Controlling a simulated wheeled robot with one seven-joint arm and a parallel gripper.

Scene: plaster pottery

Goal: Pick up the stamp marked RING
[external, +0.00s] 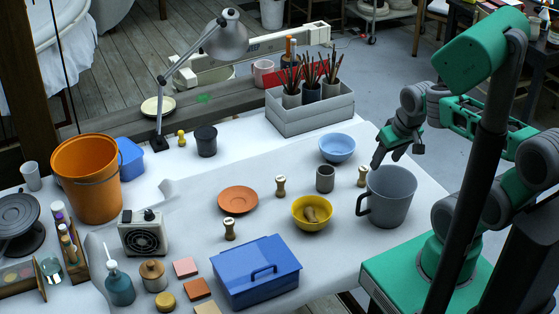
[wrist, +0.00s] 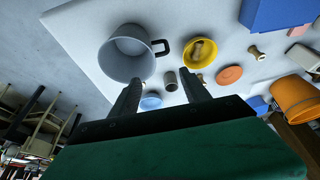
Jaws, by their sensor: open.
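Several small stamps with wooden handles are on the white table. One stamp (external: 281,186) stands near the middle, one stamp (external: 229,229) stands beyond the blue toolbox's left side, and one stamp (external: 361,177) stands just left of the big grey mug. Another stamp (external: 311,213) lies tilted in a yellow bowl (external: 298,222); it also shows in the wrist view (wrist: 197,48). I cannot read any marking, so I cannot tell which is RING. My gripper (external: 397,157) is open and empty, above the table's right side near the mug; its fingers (wrist: 159,76) stand apart.
The grey mug (external: 392,197) stands close by my gripper. A blue bowl (external: 337,148), a grey cup (external: 325,178) and an orange saucer (external: 238,200) are nearby. A blue toolbox (external: 256,276) is at the front, and a grey brush crate (external: 310,113) at the back.

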